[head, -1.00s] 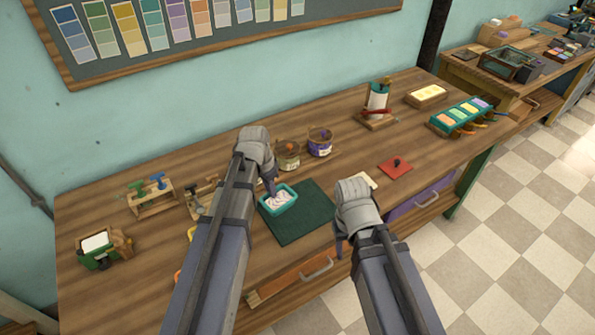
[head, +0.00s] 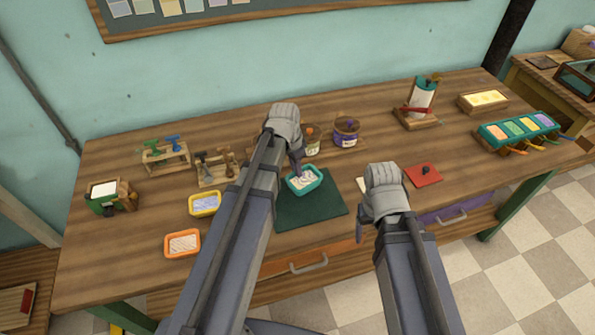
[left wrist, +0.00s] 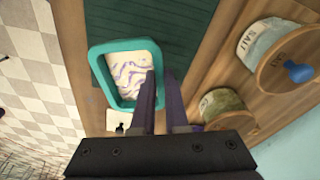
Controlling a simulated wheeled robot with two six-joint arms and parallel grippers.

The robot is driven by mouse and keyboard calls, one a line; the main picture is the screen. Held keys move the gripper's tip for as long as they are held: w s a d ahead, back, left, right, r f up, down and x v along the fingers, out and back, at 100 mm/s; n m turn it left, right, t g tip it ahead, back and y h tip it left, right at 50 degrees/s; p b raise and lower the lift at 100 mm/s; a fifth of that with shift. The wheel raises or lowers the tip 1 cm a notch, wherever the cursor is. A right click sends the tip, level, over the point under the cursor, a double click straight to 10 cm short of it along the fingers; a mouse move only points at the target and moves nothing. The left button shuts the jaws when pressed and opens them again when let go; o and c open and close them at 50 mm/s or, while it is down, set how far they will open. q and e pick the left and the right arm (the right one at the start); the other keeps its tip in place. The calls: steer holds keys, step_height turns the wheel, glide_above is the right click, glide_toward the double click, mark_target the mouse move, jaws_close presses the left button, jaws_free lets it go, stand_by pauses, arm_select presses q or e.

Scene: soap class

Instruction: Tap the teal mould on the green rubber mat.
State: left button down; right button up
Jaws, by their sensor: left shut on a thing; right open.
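The teal mould (head: 304,193) holds a pale block with purple swirls and is over the back left part of the green rubber mat (head: 318,208). I cannot tell whether it touches the mat. My left gripper (head: 298,172) is shut on the mould's wall. The left wrist view shows the teal mould (left wrist: 98,72) with one wall between the fingers (left wrist: 160,78), and the green mat (left wrist: 170,30) beyond. My right gripper (head: 362,234) is open and empty at the bench's front edge, right of the mat; its fingertips are partly hidden by its wrist.
A yellow mould (head: 204,204) and an orange mould (head: 182,243) lie to the left, near wooden racks (head: 165,155). A red plate with a dark knob (head: 424,174) and a tray of coloured blocks (head: 518,131) are to the right.

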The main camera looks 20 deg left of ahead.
mark_target(297, 182)
arm_select(q)
steer(key=shift+f+b, duration=1.7)
step_height(297, 182, down, 4)
steer(key=b, duration=0.3)
steer(key=shift+r, duration=0.25)
steer(key=shift+r+p, duration=1.4)
steer(key=shift+r, duration=0.25)
steer(key=shift+f, duration=0.1)
